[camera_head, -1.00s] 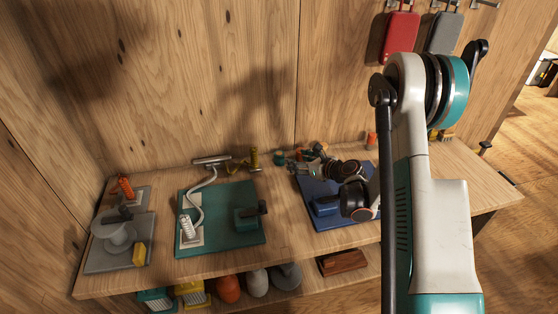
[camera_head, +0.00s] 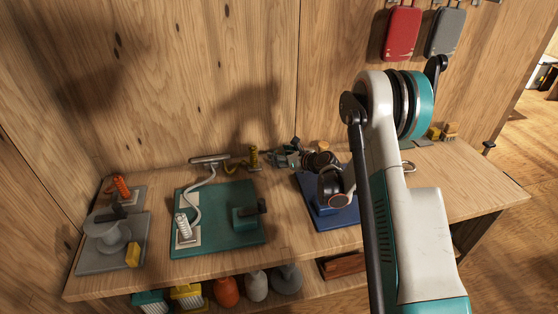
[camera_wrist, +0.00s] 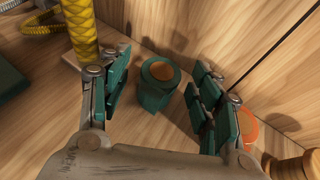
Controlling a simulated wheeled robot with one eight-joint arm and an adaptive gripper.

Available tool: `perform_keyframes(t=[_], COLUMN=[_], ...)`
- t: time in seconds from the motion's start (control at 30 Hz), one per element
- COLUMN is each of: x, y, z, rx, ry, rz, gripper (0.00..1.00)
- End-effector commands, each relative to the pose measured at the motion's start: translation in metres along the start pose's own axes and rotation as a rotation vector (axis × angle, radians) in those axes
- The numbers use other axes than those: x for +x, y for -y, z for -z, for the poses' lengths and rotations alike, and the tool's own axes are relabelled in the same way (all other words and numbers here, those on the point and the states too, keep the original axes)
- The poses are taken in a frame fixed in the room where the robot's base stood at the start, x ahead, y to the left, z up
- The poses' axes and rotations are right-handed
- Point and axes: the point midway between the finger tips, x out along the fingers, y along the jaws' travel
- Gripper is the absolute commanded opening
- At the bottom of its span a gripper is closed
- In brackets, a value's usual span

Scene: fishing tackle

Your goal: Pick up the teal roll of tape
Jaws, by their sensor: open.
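The teal roll of tape (camera_wrist: 155,88) stands on the wooden bench in the wrist view, its round end with an orange-brown centre facing up. My gripper (camera_wrist: 160,90) is open, with one teal-padded finger left of the roll and the other to its right. A gap shows on both sides, and nothing is held. In the head view my gripper (camera_head: 283,158) is low over the back of the bench near the wall. I cannot make out the roll there, as the gripper covers that spot.
A yellow ribbed piece (camera_wrist: 82,32) rises close to the left finger. An orange disc (camera_wrist: 248,130) lies partly behind the right finger, near a wooden spool-like piece (camera_wrist: 290,168). The wooden wall is close behind. Green (camera_head: 225,222) and blue (camera_head: 335,216) mats lie in front.

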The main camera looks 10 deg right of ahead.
Motion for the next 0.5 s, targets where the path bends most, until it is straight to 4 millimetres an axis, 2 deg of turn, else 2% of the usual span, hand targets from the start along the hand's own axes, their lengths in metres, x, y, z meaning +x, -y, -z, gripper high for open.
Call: perform_keyframes(t=[0.1,0.3,0.5], x=[-0.0009,-0.0011,-0.0012], y=[0.0001,0.0002,0.0002], z=[-0.0007,-0.0006,-0.0006], rx=[0.000,0.000,0.000], ry=[0.000,0.000,0.000], rz=[0.000,0.000,0.000], gripper=[0.56,0.10,0.10])
